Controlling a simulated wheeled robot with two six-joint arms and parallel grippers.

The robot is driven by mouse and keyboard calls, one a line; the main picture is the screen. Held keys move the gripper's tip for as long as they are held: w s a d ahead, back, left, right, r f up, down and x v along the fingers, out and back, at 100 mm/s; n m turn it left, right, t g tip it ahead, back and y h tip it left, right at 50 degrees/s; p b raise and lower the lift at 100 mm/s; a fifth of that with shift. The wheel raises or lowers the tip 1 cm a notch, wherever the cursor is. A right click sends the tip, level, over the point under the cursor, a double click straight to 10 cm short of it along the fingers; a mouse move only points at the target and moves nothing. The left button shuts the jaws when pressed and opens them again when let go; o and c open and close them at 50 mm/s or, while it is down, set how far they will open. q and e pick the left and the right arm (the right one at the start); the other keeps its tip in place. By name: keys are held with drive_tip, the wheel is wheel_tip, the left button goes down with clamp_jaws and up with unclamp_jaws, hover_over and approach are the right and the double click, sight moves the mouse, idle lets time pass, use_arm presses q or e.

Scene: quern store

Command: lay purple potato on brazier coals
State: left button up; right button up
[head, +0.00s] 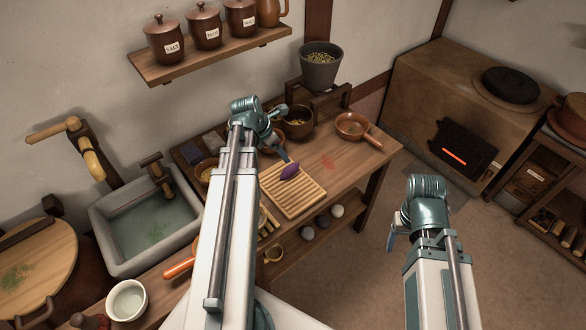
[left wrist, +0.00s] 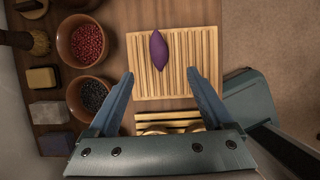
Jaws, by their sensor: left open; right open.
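The purple potato (head: 289,171) lies on a slatted wooden board (head: 302,196) on the workbench. In the left wrist view the purple potato (left wrist: 159,50) lies near the board's top edge, just beyond my fingertips. My left gripper (left wrist: 160,73) is open and empty above the board, its fingers apart on either side of the line to the potato. In the head view its fingers are partly hidden by my arm. My right gripper (head: 393,236) is open and empty above the floor, right of the bench. I cannot make out a brazier with open coals in either view.
A stove (head: 420,85) with a glowing slot stands at the back right. A handled pan (head: 352,125) and several bowls, including one of red beans (left wrist: 87,43), are on the bench. A stone sink (head: 150,225) is at left. The floor at right is clear.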

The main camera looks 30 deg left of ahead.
use_arm(q)
drive_tip(key=b, duration=0.7)
hover_over(289, 168)
drive_tip(key=s, duration=0.2)
drive_tip(key=f, duration=0.7)
drive_tip(key=shift+a+f, duration=0.25)
drive_tip(key=shift+a, duration=0.05)
drive_tip(key=shift+w+d+f, duration=0.1)
drive_tip(key=shift+w+f, duration=0.1)
drive_tip(key=shift+b, duration=0.3)
drive_tip(key=b+x, duration=0.4)
drive_tip(key=shift+s+a+f, duration=0.15)
drive_tip(key=shift+a+f, duration=0.05)
drive_tip(key=shift+f, duration=0.15)
drive_tip(key=shift+w+d+f+b, duration=0.1)
drive_tip(key=shift+w+f+b, duration=0.1)
drive_tip(key=shift+f+b, duration=0.3)
drive_tip(key=shift+r, duration=0.2)
clamp_jaws()
drive_tip(key=shift+r, duration=0.15)
